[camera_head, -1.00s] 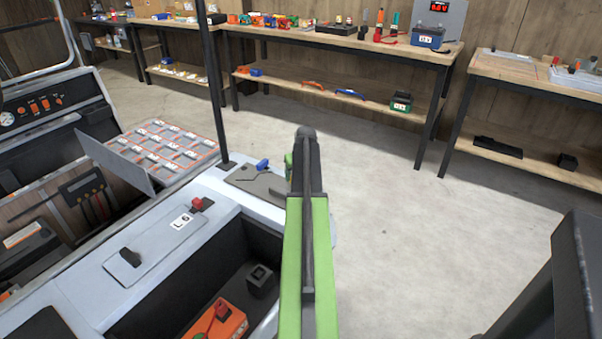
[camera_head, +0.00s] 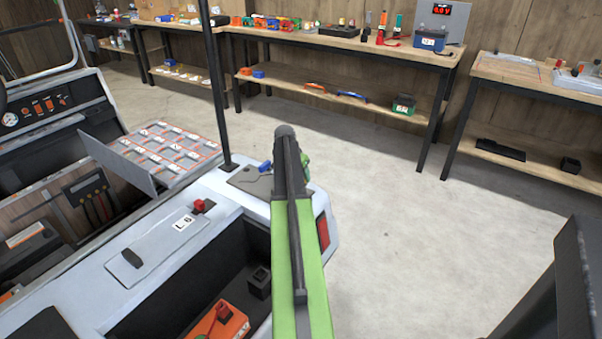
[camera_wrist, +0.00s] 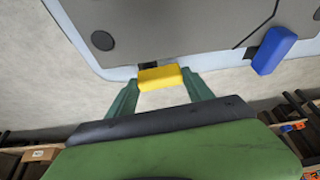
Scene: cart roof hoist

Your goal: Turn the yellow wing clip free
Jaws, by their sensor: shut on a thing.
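The yellow wing clip (camera_wrist: 158,77) is a small yellow block at the edge of a grey plate (camera_wrist: 140,22) in the wrist view. My gripper (camera_wrist: 159,86) has its two green fingers on either side of the clip and is shut on it. A dark piece shows just behind the clip, at the plate's edge. In the head view my arm hides the clip, and only a bit of my green gripper (camera_head: 306,168) shows to the right of the arm. The same plate (camera_head: 248,182) lies on the cart's corner there.
A blue clip (camera_wrist: 273,50) sits on the plate's right side in the wrist view. A black post (camera_head: 217,90) rises beside the plate. The cart's open bay (camera_head: 200,285) lies left of my arm. Benches (camera_head: 340,48) line the wall.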

